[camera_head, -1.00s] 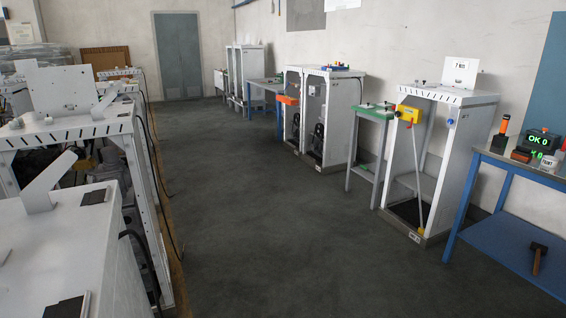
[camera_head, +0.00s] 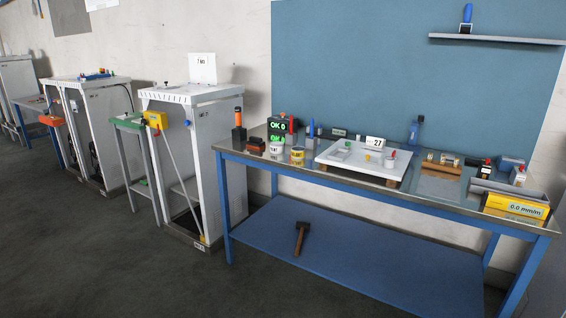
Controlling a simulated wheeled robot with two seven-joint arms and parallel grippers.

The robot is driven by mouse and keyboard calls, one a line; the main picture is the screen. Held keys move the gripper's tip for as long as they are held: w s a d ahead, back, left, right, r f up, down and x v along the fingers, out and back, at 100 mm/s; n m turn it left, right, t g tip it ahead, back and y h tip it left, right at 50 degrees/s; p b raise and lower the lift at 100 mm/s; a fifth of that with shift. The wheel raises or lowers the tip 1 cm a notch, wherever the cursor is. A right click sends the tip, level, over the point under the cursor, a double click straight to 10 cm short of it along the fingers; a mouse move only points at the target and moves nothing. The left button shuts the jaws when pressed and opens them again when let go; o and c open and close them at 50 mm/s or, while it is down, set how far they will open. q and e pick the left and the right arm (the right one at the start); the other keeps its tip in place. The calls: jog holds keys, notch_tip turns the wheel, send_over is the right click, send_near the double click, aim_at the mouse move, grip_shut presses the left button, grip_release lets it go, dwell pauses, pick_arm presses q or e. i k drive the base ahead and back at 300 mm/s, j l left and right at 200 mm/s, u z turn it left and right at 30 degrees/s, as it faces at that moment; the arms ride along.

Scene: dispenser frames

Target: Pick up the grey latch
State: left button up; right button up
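I cannot pick out the grey latch with certainty; parts on the bench are too small to tell. A white tray (camera_head: 329,157) on the blue workbench (camera_head: 240,157) holds several small pale and coloured pieces, and a card marked 27 stands at its back edge. To its right are small brass-coloured and red-topped items on the bench top. Neither of my grippers is in view.
A hammer (camera_head: 301,238) lies on the bench's lower blue shelf (camera_head: 350,258). A display reading OK 0 (camera_head: 280,126) stands at the bench's left. White dispenser frames (camera_head: 207,95) stand to the left. Open dark floor (camera_head: 90,260) lies in front.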

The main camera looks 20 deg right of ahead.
aim_at(518, 178)
jog(key=l, duration=1.6)
jog(key=k+l, duration=0.15)
jog(key=l, duration=1.45)
jog(key=l+z, duration=0.3)
jog(key=l, duration=0.3)
jog(key=i+l+z, duration=0.1)
jog(key=l+z, duration=0.2)
jog(key=l, duration=0.3)
